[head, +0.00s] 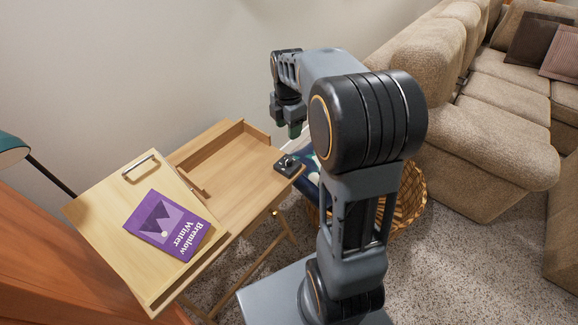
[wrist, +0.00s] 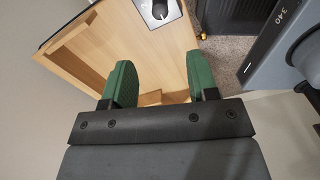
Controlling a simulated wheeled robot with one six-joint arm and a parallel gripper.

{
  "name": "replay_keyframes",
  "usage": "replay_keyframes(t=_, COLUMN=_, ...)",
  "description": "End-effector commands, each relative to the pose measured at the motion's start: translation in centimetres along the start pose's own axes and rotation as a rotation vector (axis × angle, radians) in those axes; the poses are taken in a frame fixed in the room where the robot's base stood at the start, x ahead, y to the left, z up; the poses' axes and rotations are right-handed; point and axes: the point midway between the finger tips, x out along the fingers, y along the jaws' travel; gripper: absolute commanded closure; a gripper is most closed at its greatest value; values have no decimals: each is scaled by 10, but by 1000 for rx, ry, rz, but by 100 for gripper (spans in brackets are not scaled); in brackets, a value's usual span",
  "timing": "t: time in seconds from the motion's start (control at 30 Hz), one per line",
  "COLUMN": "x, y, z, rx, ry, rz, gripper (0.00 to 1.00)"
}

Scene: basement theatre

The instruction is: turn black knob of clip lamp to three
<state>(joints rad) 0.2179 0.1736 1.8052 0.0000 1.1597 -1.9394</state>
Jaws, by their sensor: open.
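A small dark box (head: 290,166) with a knob on top sits at the right corner of a wooden table.
The wooden table (head: 228,160) has a raised rim and a tilted board (head: 95,205) bearing a purple book (head: 166,224). A wicker basket (head: 408,205) with dark cloth stands beside the table. A beige sofa (head: 470,120) is at right. Air above the table's bare part is free.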

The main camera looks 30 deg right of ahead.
Motion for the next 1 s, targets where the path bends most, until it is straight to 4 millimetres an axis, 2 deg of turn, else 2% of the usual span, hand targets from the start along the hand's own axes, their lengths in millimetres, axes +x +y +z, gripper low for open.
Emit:
replay_keyframes(t=0.6, x=108, y=0, z=0, rx=-17, ry=2, rz=-6, gripper=46)
replay_keyframes(t=0.8, x=129, y=0, z=0, rx=-16, ry=2, rz=-4, gripper=46)
replay_keyframes(t=1.0, x=137, y=0, z=0, rx=-16, ry=1, rz=-3, gripper=46)
